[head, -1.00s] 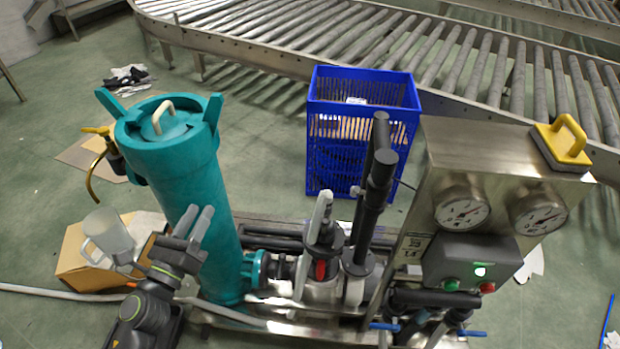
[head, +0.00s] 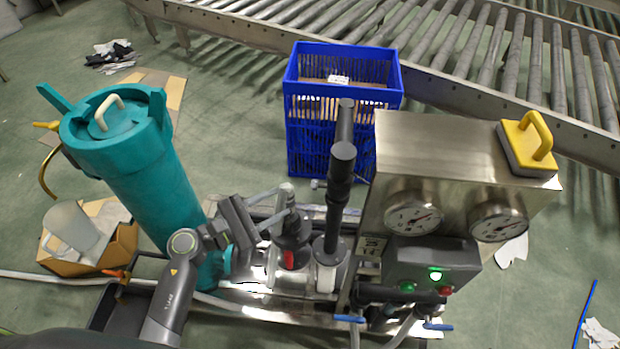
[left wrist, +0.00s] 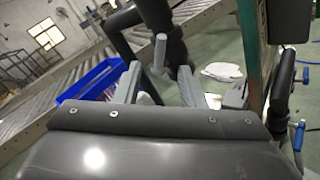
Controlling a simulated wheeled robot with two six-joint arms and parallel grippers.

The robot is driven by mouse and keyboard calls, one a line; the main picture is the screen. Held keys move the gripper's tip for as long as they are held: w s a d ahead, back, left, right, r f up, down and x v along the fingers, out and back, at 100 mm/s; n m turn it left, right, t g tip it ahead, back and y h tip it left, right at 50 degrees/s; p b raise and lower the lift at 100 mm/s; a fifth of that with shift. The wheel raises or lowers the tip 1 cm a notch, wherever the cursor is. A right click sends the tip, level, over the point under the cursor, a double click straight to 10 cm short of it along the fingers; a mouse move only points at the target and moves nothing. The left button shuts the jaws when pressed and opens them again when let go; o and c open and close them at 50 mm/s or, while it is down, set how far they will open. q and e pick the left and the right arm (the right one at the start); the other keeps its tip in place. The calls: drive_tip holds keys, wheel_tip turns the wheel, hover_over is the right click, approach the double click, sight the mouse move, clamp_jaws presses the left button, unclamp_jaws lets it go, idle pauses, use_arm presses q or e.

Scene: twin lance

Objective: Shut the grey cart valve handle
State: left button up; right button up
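The grey cart valve handle (head: 287,191) stands roughly upright on the valve body with a red part (head: 289,259), in the middle of the cart. My left gripper (head: 283,202) reaches it from the left, its two fingers pointing right at the handle's upper part. In the left wrist view, the grey handle (left wrist: 160,50) shows between the spread fingers of my left gripper (left wrist: 160,69). The fingers are open with room beside the handle; whether either touches it I cannot tell. The handle's lower part is partly hidden by the gripper. My right gripper is not in view.
A teal filter vessel (head: 150,190) stands left of the valve. A black vertical pipe (head: 340,200) rises close to its right, and a steel gauge panel (head: 450,165) stands beyond. A blue crate (head: 343,78) is on the floor behind.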

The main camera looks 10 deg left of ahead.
sight(313, 184)
use_arm(q)
drive_tip(key=p+x, duration=0.1)
drive_tip(key=x, duration=0.9)
drive_tip(key=shift+w+d+p, duration=0.25)
drive_tip(key=shift+p, duration=0.05)
clamp_jaws()
